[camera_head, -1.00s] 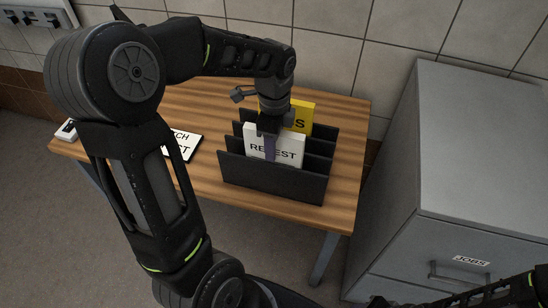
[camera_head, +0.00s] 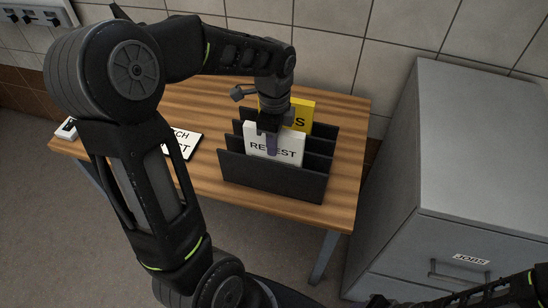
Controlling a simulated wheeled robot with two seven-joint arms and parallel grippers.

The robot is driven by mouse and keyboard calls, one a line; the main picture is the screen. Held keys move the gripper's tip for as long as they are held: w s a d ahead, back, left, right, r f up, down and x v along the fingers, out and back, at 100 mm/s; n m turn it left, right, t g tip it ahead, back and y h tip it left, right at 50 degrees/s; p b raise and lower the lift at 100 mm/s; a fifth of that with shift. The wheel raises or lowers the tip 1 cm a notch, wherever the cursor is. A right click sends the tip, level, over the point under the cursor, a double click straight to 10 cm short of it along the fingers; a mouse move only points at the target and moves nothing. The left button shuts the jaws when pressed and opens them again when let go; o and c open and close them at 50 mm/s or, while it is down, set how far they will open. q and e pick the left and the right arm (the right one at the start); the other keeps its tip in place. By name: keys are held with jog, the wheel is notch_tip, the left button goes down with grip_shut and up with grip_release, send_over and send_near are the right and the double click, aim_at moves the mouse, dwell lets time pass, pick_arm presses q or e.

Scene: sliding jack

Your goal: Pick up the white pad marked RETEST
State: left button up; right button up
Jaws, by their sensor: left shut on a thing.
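The white pad marked RETEST (camera_head: 289,150) stands upright in a slot of the black rack (camera_head: 270,180) on the wooden table. Its lower part is hidden behind the rack's front wall. My left gripper (camera_head: 271,144) is over the pad's top edge, pointing down, with one finger in front of the lettering. It is shut on the pad. My right gripper is not in view; only a piece of my right arm shows at the lower right.
A yellow pad (camera_head: 301,114) stands behind in the rack. A white sign (camera_head: 184,144) with black lettering lies left of the rack, partly hidden by my arm. A grey cabinet (camera_head: 480,150) labelled JOBS stands at the right. A tiled wall (camera_head: 335,55) is behind the table.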

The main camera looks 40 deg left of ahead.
pick_arm(q)
grip_shut()
dwell(0.8)
jog(key=shift+r, duration=0.1)
notch_tip(320, 180, up, 12)
jog(key=shift+f+b, duration=0.1)
jog(key=shift+b, duration=0.25)
notch_tip(320, 180, up, 6)
jog(key=p, duration=0.4)
dwell(0.6)
